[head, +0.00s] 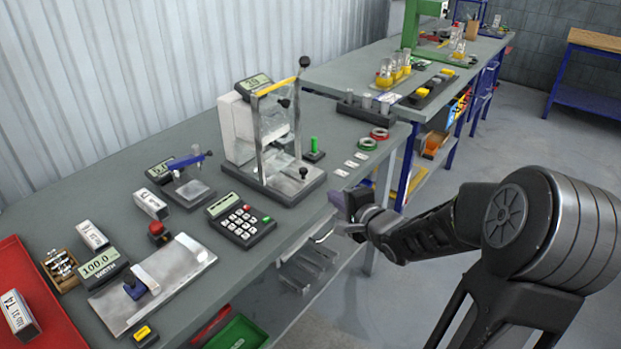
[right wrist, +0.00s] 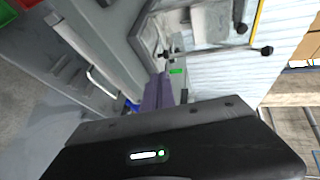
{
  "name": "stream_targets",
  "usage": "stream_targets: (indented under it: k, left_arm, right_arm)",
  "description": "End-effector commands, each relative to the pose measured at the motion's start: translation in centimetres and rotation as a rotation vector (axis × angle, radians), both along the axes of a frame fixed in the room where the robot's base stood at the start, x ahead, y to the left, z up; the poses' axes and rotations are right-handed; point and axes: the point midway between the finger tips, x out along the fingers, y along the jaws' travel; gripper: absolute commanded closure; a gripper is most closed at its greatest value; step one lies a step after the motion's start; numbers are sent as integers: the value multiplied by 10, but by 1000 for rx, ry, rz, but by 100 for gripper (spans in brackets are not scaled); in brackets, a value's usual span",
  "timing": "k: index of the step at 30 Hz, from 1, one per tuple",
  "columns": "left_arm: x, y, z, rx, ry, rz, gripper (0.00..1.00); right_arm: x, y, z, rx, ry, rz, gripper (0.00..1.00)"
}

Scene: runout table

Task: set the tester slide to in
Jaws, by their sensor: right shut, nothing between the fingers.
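The tester (head: 239,130) stands on the grey bench, with a white housing, a clear guard, a yellow-topped frame and a display. A metal slide plate (head: 284,181) with a black knob (head: 304,173) lies low at its front; how far in it sits is hard to tell. Part of the tester's frame also shows in the right wrist view (right wrist: 205,22). My right gripper (head: 345,203) is shut and empty, right of the tester at the bench's front edge, apart from the knob. Its purple fingers show in the right wrist view (right wrist: 165,92). My left gripper is out of view.
A rail handle (head: 325,236) runs below the bench edge. Floor to the right is open.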

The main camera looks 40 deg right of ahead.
Motion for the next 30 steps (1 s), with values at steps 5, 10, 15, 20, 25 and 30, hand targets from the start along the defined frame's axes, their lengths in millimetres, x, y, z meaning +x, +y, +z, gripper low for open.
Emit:
stream_targets:
  k: [5,10,15,20,25,30]
  left_arm:
    - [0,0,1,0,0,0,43]
    - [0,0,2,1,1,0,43]
    - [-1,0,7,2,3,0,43]
    - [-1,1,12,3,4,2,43]
    - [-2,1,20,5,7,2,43]
    - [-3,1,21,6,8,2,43]
  right_arm:
    - [12,-1,-4,0,1,2,100]
    - [36,-5,-12,0,2,3,100]
    - [69,-9,-21,0,2,4,100]
    - [99,-14,-30,-1,1,4,100]
    - [122,-19,-27,-3,-1,2,100]
    - [132,-20,-29,-3,0,2,100]
